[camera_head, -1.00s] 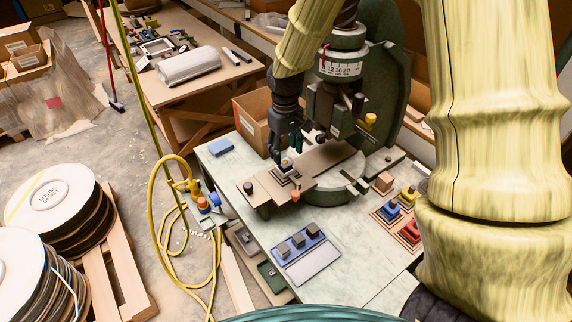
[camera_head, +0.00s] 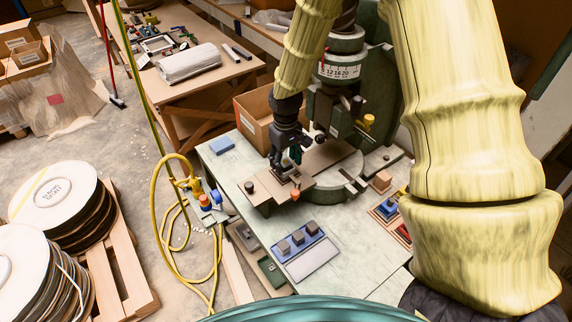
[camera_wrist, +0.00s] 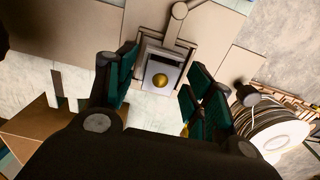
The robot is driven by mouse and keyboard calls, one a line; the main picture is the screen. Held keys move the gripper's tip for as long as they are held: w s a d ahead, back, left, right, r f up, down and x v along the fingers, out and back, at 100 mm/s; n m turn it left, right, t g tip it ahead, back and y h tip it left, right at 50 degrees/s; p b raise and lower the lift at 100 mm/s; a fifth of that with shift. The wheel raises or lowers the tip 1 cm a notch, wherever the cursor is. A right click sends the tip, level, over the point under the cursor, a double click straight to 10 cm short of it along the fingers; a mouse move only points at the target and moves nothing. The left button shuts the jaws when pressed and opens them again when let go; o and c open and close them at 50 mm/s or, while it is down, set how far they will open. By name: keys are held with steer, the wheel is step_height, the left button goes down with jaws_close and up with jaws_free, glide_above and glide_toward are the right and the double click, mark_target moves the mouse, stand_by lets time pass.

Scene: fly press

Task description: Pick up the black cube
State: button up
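My gripper (camera_head: 287,160) points down at the press table, just above a small square fixture (camera_head: 285,190). In the wrist view its green-padded fingers (camera_wrist: 160,92) are spread apart, on either side of a small block (camera_wrist: 160,76) with a brass-coloured dome on top. The block sits inside the fixture's square frame, and a gap shows between it and each finger. In the head view the fingers partly hide this block, and I cannot tell whether it is the black cube.
The green press column (camera_head: 386,110) rises behind my gripper. An orange knob (camera_head: 295,195) is beside the fixture. A tan block (camera_head: 381,180) and coloured pieces stand at the right, partly behind my arm. A blue block (camera_head: 222,145) lies at the bench's far left corner.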

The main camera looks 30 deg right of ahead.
steer(key=c, duration=1)
steer(key=shift+o, duration=0.2)
steer(key=shift+r, duration=0.1)
